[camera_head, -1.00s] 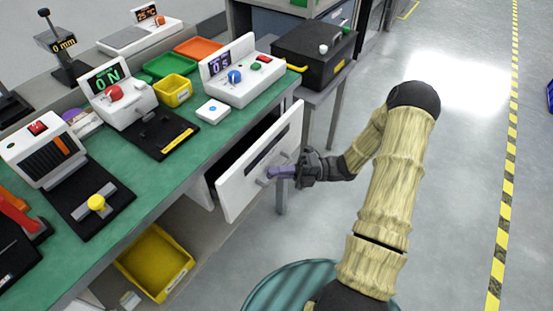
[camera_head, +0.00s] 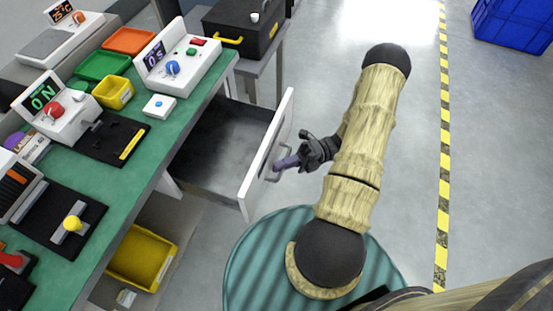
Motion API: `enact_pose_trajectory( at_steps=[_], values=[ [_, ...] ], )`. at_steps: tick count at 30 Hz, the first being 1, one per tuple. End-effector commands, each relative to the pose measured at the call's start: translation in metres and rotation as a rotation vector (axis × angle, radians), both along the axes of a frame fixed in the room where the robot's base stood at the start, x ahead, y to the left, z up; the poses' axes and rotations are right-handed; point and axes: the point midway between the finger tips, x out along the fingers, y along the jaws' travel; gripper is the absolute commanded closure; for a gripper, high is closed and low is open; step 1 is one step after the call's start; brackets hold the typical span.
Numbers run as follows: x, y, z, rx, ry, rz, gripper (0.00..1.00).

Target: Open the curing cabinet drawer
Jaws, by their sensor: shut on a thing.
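The drawer (camera_head: 262,165) of the cabinet under the green bench has a white front and stands well out from the bench. Its grey inside (camera_head: 222,145) shows and looks empty. My gripper (camera_head: 284,163) is at the drawer's front, shut on the grey bar handle (camera_head: 268,174).
The green bench (camera_head: 160,140) carries several devices and bins along its left side. A black box (camera_head: 240,28) stands on a side table behind the drawer. A yellow bin (camera_head: 143,258) sits below the bench. A blue crate (camera_head: 512,27) is at the far right. The floor between is clear.

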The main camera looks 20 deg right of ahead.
Motion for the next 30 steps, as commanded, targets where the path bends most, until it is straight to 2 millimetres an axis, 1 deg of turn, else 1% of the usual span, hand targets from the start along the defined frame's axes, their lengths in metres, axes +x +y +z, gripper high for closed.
enact_pose_trajectory(
  at_steps=[6, 7, 8, 16, 19, 23, 26, 30],
  values=[
    [0.0, 0.0, -0.002, -0.004, 0.001, 0.002, 1.0],
    [0.0, 0.0, -0.002, -0.004, 0.001, 0.002, 0.85],
    [0.0, 0.0, -0.002, -0.004, 0.001, 0.002, 0.8],
    [0.0, 0.0, -0.001, -0.002, 0.0, 0.0, 0.8],
    [0.0, -0.004, -0.002, -0.003, 0.0, 0.0, 0.8],
    [0.001, -0.016, -0.003, -0.003, -0.002, -0.003, 0.8],
    [0.001, -0.033, -0.005, -0.005, -0.002, -0.003, 0.8],
    [0.001, -0.06, -0.009, -0.004, -0.002, -0.003, 0.8]
  ],
)
